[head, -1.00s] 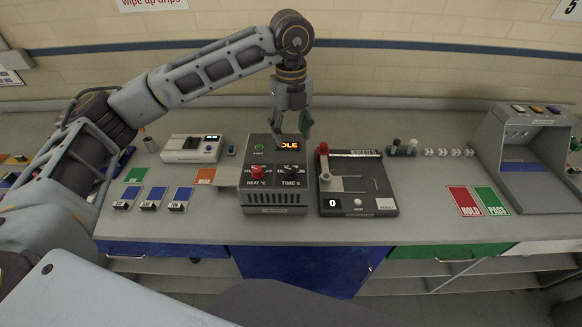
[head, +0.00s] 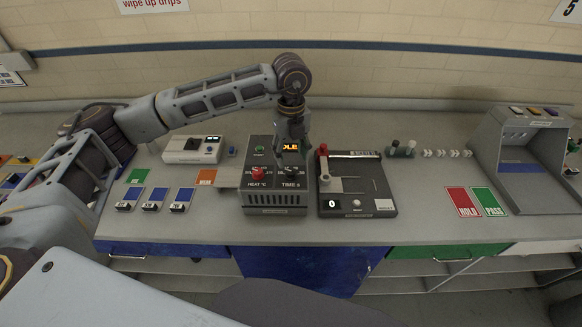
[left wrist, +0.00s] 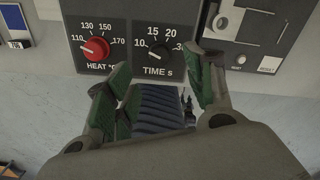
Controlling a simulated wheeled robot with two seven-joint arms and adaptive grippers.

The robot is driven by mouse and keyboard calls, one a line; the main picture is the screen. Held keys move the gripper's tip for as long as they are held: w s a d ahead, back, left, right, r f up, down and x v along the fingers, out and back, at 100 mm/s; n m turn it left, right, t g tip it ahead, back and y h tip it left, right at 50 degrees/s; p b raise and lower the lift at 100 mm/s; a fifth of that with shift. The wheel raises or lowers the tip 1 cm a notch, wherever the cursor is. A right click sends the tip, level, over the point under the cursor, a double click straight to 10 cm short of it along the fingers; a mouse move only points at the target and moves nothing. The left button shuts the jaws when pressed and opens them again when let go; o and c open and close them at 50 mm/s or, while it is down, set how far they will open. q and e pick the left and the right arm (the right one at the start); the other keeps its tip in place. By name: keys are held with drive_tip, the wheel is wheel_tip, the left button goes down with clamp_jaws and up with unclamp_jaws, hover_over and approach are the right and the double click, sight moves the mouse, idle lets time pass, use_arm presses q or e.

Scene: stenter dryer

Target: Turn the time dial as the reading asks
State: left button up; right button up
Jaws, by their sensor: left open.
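The dryer's control box (head: 275,205) stands in the middle of the bench. Its black time dial (left wrist: 160,52) has a scale running from 10 past 15 and 20; in the head view the dial (head: 291,180) sits at the box's right. The dial's light mark appears to point to the upper left, towards 10. An orange display (head: 290,146) shows "DLE", its left end hidden by my gripper. My left gripper (head: 292,152) is open and empty above the dial. In the left wrist view its green-padded fingers (left wrist: 159,65) stand either side of the dial, apart from it. My right gripper is not seen.
The red heat knob (left wrist: 97,48) is just left of the time dial. A green button (head: 259,149) is above it. A dark device with a red knob (head: 357,195) stands close on the right. HOLD (head: 465,202) and PASS (head: 488,201) cards lie further right on clear bench.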

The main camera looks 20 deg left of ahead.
sight(291, 171)
use_arm(q)
drive_tip(key=shift+f+p, duration=0.75)
drive_tip(key=shift+f, duration=2.7)
drive_tip(key=shift+c, duration=0.4)
drive_tip(key=c, duration=1)
